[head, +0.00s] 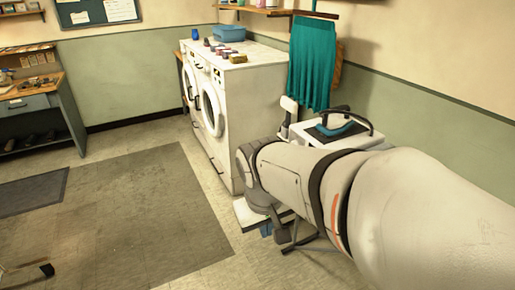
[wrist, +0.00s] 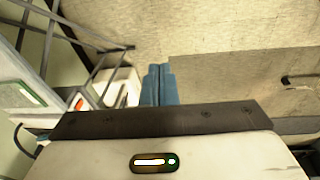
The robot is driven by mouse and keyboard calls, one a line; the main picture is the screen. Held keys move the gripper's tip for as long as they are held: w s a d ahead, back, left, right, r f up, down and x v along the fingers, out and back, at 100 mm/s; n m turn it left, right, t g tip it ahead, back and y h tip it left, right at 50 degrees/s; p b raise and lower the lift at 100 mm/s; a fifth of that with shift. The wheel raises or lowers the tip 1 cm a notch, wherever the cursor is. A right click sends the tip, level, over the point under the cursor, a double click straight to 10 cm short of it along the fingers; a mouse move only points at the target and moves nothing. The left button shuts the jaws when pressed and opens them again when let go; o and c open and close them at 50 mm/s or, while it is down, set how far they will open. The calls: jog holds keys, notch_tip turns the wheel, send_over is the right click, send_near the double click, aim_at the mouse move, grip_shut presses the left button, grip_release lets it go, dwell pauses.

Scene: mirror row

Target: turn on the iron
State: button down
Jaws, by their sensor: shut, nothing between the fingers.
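The iron (head: 338,128), with a teal body, rests on a pale ironing station (head: 308,138) beyond my arm in the head view. A black curved part arches over it. My arm hides the lower part of the station. My gripper (head: 266,230) points down beside the station, its blue fingers low in front of it. In the wrist view my gripper (wrist: 159,70) is shut and empty. I cannot tell whether the fingers touch the box.
White front-loading washers (head: 238,100) stand against the back wall, with a blue basin and small jars on top. A teal cloth (head: 313,60) hangs above the station. Thin metal legs (wrist: 88,38) cross the upper left of the wrist view. The floor mat (head: 130,215) area is clear.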

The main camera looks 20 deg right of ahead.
jog(key=w+d+f+h+b, duration=0.4)
jog(key=w+d+f, duration=0.4)
jog(key=w, duration=0.3)
jog(key=w+d+f+h+b, duration=0.4)
jog(key=w+d+f+h, duration=0.2)
jog(key=w, duration=0.6)
jog(key=w+d+f+n+h+b, duration=0.1)
jog(key=w+d+f+h+b, duration=0.3)
jog(key=w+d+f, duration=0.5)
jog(key=w+d+h, duration=0.1)
jog(key=w+d, duration=0.1)
jog(key=w, duration=0.1)
jog(key=shift+f, duration=0.35)
jog(key=shift+d, duration=0.1)
jog(key=w+d+f, duration=0.1)
jog(key=d, duration=1.2)
jog(key=shift+d+f, duration=0.4)
jog(key=shift+w, duration=0.1)
